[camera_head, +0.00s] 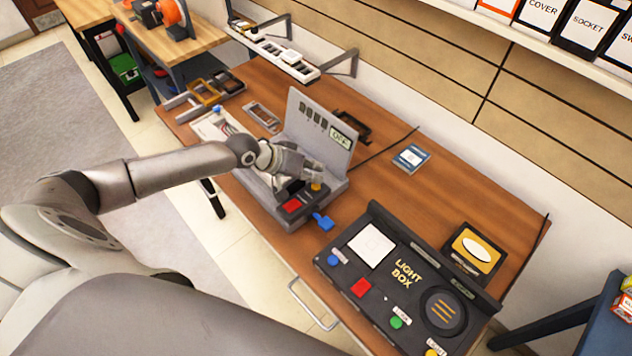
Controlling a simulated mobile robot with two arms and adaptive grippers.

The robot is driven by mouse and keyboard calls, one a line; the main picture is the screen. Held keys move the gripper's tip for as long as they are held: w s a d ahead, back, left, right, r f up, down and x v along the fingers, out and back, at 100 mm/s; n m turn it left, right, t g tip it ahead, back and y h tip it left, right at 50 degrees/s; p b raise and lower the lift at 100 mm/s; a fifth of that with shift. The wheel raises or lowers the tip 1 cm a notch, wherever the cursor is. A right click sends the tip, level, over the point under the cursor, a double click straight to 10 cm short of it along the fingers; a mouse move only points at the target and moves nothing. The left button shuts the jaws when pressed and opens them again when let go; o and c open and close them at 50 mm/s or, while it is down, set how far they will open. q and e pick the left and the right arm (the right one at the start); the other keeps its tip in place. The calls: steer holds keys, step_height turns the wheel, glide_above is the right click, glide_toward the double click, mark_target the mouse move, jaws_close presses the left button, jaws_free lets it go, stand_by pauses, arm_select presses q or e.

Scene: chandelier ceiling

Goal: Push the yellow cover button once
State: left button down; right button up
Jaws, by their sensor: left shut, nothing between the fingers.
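A small yellow button (316,187) sits on the dark control panel at the front of a grey machine (320,130) on the wooden table. A red button (292,206) is to its left on the same panel. My left gripper (314,174) is shut and empty, with its fingertips close above the yellow button. I cannot tell whether they touch it. Another yellow button (431,352) shows at the bottom edge on the black light box (405,262); its label is too small to read. My right gripper is not in view.
A blue piece (322,220) juts out at the machine's front. The light box, with blue, red and green buttons, stands to the right. A blue card (411,158) lies behind it. A wall rack (275,52) overhangs the table's back. Bare wood (370,205) lies between machine and light box.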

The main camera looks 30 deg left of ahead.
arm_select(q)
step_height(320, 180, up, 5)
steer(key=p, duration=0.5)
steer(key=shift+r, duration=0.1)
stand_by(0.8)
